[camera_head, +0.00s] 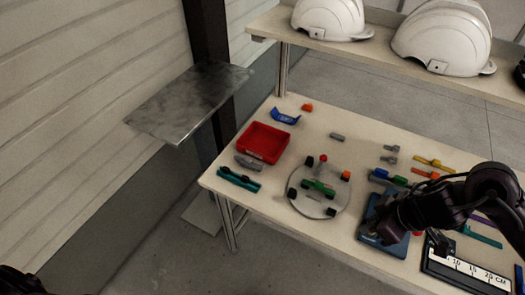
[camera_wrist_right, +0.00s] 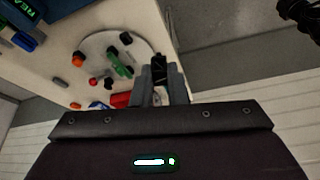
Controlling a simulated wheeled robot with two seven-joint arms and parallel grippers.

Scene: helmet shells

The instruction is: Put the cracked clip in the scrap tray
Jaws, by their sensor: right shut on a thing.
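My right gripper (camera_head: 372,238) is low over the near side of the table, at the blue pad. In the right wrist view its fingers (camera_wrist_right: 160,78) are shut on a small black piece (camera_wrist_right: 160,66), which looks like a clip; no crack can be made out. The red tray (camera_head: 262,142), probably the scrap tray, stands at the table's left and looks empty. It also shows, partly hidden by the fingers, in the right wrist view (camera_wrist_right: 120,100). Of my left arm only a dark part shows at the lower left corner; its jaws are not clear.
A round grey plate (camera_head: 300,205) with a green part and several black blocks lies between gripper and tray. A teal part (camera_head: 238,180) and a grey part (camera_head: 249,163) lie by the tray. A ruler board (camera_head: 455,265) is at right. White helmets (camera_head: 440,40) stand on the back shelf.

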